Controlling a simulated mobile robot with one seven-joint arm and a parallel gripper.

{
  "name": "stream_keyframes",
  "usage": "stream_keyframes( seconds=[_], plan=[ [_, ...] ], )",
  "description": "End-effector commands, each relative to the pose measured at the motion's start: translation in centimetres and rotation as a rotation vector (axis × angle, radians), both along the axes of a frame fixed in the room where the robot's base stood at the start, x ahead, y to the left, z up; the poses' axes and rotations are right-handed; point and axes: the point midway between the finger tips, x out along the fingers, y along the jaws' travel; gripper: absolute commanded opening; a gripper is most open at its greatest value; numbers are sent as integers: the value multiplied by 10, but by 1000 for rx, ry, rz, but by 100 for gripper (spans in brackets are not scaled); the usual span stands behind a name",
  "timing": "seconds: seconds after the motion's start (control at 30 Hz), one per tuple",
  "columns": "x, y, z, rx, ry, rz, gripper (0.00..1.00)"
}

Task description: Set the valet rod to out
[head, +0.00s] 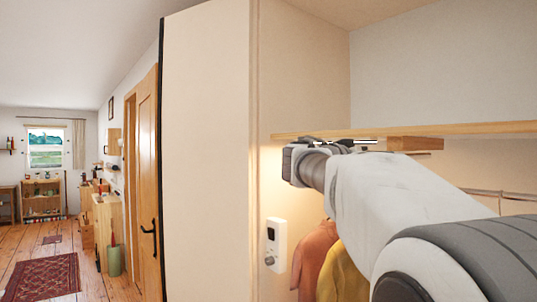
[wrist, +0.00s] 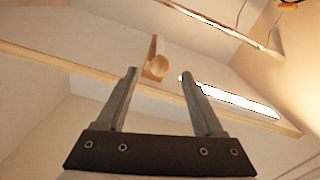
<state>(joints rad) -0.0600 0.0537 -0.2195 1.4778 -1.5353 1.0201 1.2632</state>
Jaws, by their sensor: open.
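A short pale wooden piece with a round end, which looks like the valet rod (wrist: 154,66), shows in the wrist view at the wooden shelf edge. It lies just beyond my gripper (wrist: 159,75), in line with the gap between the fingertips. My gripper is open, with nothing between its fingers. In the head view my gripper (head: 305,150) is just under the shelf's front edge, partly hidden by my wrist. A wooden block (head: 413,143) under the shelf there may be the same piece; I cannot tell how far out it stands.
The wooden shelf (head: 470,129) runs above my arm. A bright light strip (wrist: 237,103) lies beside the right finger. Orange and yellow clothes (head: 316,255) hang below, near a white wall box with a knob (head: 275,240). The room at left has open floor.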

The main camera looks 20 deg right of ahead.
Motion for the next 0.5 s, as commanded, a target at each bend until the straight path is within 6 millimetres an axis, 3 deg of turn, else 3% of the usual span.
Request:
stream_keyframes(
  seconds=[0.2,0.5],
  plan=[
    [15,-36,2,1,2,-1,69],
    [21,-51,0,1,0,0,69]
  ],
)
